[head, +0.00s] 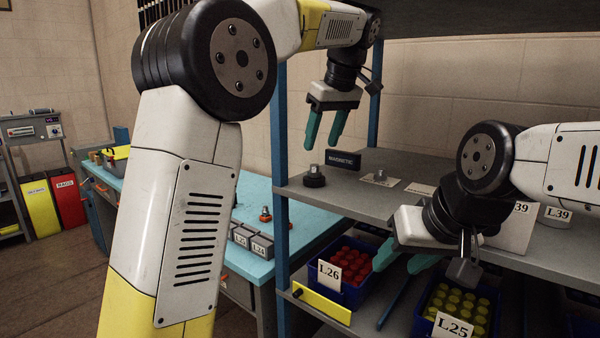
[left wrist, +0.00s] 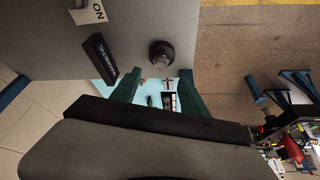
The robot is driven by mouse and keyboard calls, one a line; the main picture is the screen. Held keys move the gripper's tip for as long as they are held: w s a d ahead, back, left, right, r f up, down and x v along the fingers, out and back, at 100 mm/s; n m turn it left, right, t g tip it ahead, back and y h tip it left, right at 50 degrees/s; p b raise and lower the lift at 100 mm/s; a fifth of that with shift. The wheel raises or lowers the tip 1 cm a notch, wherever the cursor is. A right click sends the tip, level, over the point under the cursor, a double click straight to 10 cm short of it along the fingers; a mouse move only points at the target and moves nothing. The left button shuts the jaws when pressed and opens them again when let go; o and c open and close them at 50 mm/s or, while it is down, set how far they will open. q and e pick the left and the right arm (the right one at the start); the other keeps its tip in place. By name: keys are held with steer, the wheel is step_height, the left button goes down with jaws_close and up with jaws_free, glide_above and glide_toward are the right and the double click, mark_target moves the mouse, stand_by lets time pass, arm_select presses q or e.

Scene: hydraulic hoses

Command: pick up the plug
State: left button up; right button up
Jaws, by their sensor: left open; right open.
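A dark round plug with a metal top (head: 314,177) stands upright on the grey shelf, left of a black "MAGNETIC" sign (head: 342,160). In the left wrist view the plug (left wrist: 162,55) stands near the shelf edge, beyond the fingers, with the sign (left wrist: 100,57) to its left. My left gripper (head: 323,141) is open and empty above the plug, teal fingers pointing down and apart from it. Its fingers (left wrist: 158,92) also show in the left wrist view. My right gripper (head: 403,262) is open in front of the shelf unit, near the lower bins; its wrist partly hides it.
A small metal piece on a card (head: 381,177) lies right of the sign. Below are a blue bin of red caps (head: 328,286) and a bin of yellow caps (head: 424,326). A blue shelf post (head: 281,200) stands close left of the plug.

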mark_target(315, 165)
arm_select(q)
steer(key=x, duration=0.7)
steer(key=shift+a+f, duration=0.1)
steer(key=shift+f, duration=0.25)
jaws_close()
